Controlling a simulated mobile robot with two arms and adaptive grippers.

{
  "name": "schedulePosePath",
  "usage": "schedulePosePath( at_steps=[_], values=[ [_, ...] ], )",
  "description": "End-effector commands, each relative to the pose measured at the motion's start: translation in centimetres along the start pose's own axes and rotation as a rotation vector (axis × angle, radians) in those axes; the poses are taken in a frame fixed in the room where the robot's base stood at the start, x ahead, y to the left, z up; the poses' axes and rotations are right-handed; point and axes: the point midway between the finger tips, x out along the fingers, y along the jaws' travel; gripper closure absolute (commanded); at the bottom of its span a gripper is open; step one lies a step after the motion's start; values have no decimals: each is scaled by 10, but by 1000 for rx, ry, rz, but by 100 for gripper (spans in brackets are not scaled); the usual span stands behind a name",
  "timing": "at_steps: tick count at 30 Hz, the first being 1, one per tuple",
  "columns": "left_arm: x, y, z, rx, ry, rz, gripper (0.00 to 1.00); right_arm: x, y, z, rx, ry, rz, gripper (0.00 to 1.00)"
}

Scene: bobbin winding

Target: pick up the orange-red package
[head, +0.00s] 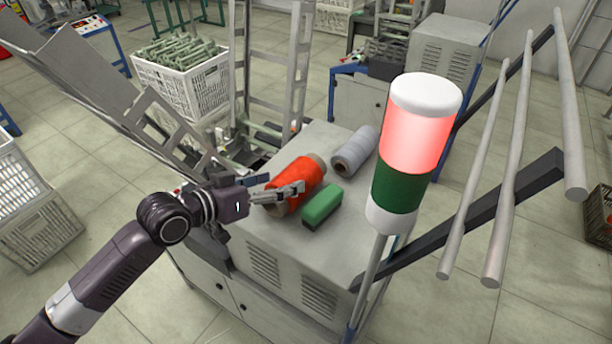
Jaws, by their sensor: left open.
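The orange-red package (310,171), a wound bobbin, lies on its side on the grey cabinet top (350,213). Its core end shows at the upper right. My left gripper (293,194) comes in from the left and is open. Its fingers overlap the package's near lower part in the head view and hide some of it. I cannot tell whether they touch it. My right gripper is not in view.
A green block (322,206) lies close to the package's right, and a grey bobbin (355,149) behind it. A red-lit signal lamp (420,140) on a pole and grey bars (515,160) stand at the right. A white crate (180,83) is behind at left.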

Motion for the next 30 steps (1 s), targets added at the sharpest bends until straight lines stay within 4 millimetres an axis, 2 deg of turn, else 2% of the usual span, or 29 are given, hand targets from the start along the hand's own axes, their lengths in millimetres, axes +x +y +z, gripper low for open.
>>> schedulePosePath(
  at_steps=[10, 18, 22, 28, 30],
  values=[
    [34, 2, 0, -2, -1, 1, 29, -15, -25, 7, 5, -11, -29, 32],
    [68, 3, 3, -1, 0, 0, 29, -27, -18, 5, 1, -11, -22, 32],
    [75, 2, 4, 1, 0, 0, 29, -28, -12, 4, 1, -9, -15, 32],
    [76, 2, 5, 1, 0, 0, 29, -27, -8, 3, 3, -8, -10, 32],
    [76, 2, 5, 1, 0, 0, 35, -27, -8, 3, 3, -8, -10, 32]
  ],
)
